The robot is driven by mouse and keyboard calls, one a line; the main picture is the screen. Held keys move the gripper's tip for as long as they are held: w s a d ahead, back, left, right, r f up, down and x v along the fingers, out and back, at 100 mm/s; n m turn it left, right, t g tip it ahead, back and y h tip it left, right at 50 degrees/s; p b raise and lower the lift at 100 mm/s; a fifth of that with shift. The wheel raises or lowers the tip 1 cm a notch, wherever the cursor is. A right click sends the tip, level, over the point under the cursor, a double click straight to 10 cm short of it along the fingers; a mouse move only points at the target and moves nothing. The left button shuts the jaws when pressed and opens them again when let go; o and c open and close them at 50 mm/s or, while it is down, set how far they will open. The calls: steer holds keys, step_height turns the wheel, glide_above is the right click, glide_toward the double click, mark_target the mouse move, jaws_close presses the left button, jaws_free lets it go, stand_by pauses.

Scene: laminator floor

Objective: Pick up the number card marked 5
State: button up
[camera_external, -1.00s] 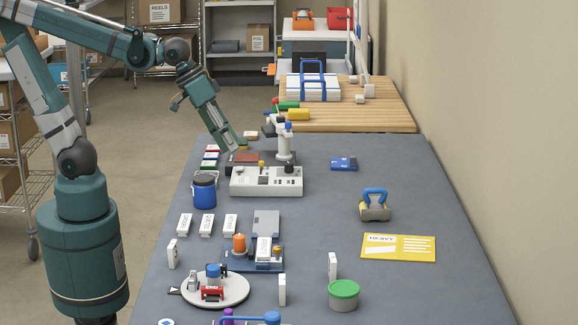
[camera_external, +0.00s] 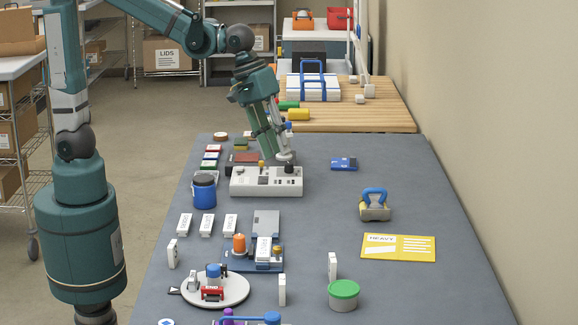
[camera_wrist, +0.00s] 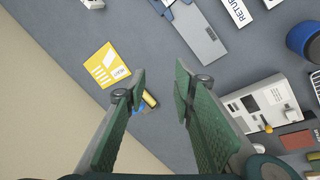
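No card with a readable 5 shows. Small white cards or blocks stand upright on the grey table: one at the left (camera_external: 172,254), one at front centre (camera_external: 282,289) and one further right (camera_external: 332,267). Their markings are too small to read. My gripper (camera_external: 270,157) is in the air over the back of the white device (camera_external: 265,183), pointing down. In the wrist view my gripper (camera_wrist: 160,82) is open, with a wide gap and nothing held between the fingers. A blue and yellow thing (camera_wrist: 149,100) lies below, partly hidden by the left finger.
A yellow HEAVY sheet (camera_external: 398,247) and a blue-handled weight (camera_external: 374,206) lie at the right. A blue tub (camera_external: 204,192), flat white labels (camera_external: 207,225), a round turntable (camera_external: 240,292) and a green-lidded tub (camera_external: 343,294) stand about. The right front is clear.

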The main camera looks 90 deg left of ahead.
steer(key=w+d+f+n+p, duration=0.1)
steer(key=w+d+n+p, duration=0.1)
steer(key=w+d, duration=0.35)
steer(key=n+g+p, duration=0.3)
steer(key=n+p, duration=0.4)
glide_above(333, 257)
steer(key=a, duration=0.2)
step_height(333, 257, down, 12)
steer(key=shift+d+f, duration=0.1)
steer(key=shift+d, duration=0.05)
steer(key=shift+d+f+g, duration=0.2)
steer(key=shift+f+g, duration=0.05)
steer(key=shift+g, duration=0.05)
steer(key=shift+d+f, duration=0.2)
steer(key=shift+f, duration=1.05)
steer(key=shift+d+f, duration=0.2)
steer(key=shift+f, duration=0.65)
steer(key=shift+d+f, duration=0.15)
steer(key=shift+f, duration=0.7)
steer(key=shift+d+f, duration=0.2)
steer(key=shift+f, duration=0.65)
